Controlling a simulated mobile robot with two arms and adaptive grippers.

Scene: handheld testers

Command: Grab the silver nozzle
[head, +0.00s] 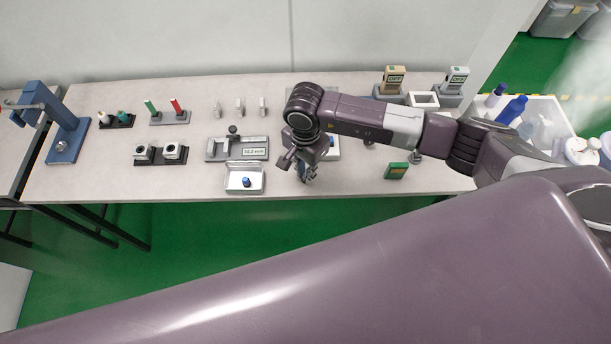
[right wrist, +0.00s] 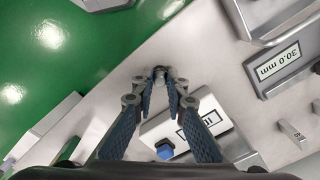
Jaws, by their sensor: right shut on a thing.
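The silver nozzle (right wrist: 160,71) shows in the right wrist view as a small grey, rounded piece between my right fingertips. My right gripper (right wrist: 160,78) is shut on it, with both fingers meeting at the nozzle. In the head view, my right gripper (head: 305,176) points down near the front edge of the table (head: 200,185), right of the open white case. The nozzle is too small and covered to make out there. My left gripper is not in view.
A green block (head: 396,171) lies to the right. Holders with testers stand along the back. A white bin (head: 563,120) is far right.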

